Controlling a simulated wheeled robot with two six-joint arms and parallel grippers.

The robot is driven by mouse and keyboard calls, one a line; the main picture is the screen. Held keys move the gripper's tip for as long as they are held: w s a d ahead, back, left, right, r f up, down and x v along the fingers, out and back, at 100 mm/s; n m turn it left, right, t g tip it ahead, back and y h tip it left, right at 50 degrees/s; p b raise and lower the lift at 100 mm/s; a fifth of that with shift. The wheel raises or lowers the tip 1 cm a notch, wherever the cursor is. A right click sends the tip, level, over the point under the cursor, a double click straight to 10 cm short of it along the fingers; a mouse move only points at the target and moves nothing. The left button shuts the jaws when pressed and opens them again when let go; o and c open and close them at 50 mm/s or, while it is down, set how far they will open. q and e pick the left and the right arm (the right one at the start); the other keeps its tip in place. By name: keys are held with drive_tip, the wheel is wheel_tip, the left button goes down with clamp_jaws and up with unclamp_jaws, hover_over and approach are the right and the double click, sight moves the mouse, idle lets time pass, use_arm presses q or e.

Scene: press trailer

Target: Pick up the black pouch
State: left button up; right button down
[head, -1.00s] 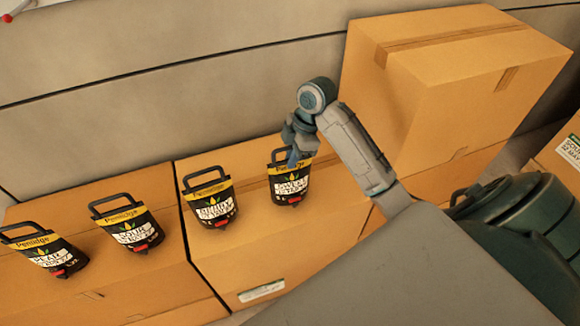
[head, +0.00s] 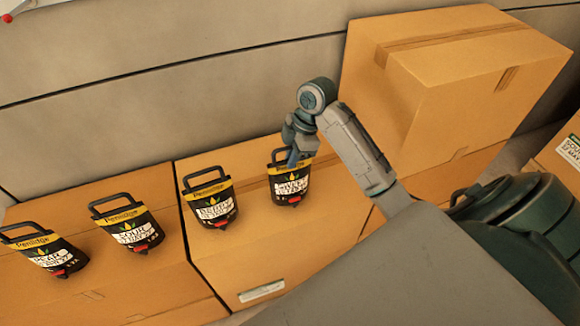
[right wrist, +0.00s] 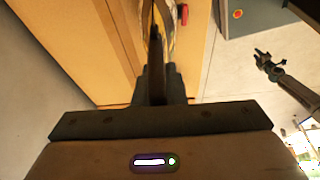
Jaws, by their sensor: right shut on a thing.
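Several black pouches with yellow bands, white labels and black loop handles stand in a row on cardboard boxes. My right gripper (head: 292,158) is at the top of the rightmost black pouch (head: 291,188), by its handle, and is shut on it. This pouch still appears to stand upright on the box. In the right wrist view the pouch (right wrist: 166,40) shows edge-on between the fingers (right wrist: 157,84), partly hidden by them. The other pouches are at the left (head: 210,205), (head: 129,228) and (head: 44,255). A small distant gripper (right wrist: 265,60), apparently my left one, shows in the right wrist view.
The pouches stand on two low cardboard boxes (head: 245,265) side by side. A tall cardboard box (head: 470,90) stands close to the right of my right arm. A grey panelled wall (head: 150,90) runs behind. Another labelled box (head: 560,160) is at the right edge.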

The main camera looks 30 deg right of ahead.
drive_tip(key=shift+r, duration=0.2)
drive_tip(key=shift+r+p, duration=0.5)
drive_tip(key=shift+r, duration=0.4)
drive_tip(key=shift+r+p, duration=0.75)
drive_tip(key=s+a+r+p, duration=0.1)
drive_tip(key=s+a+p, duration=0.7)
drive_tip(key=s+a, duration=0.3)
drive_tip(key=shift+a+r+p, duration=0.2)
drive_tip(key=shift+p, duration=0.1)
drive_tip(key=shift+s, duration=0.1)
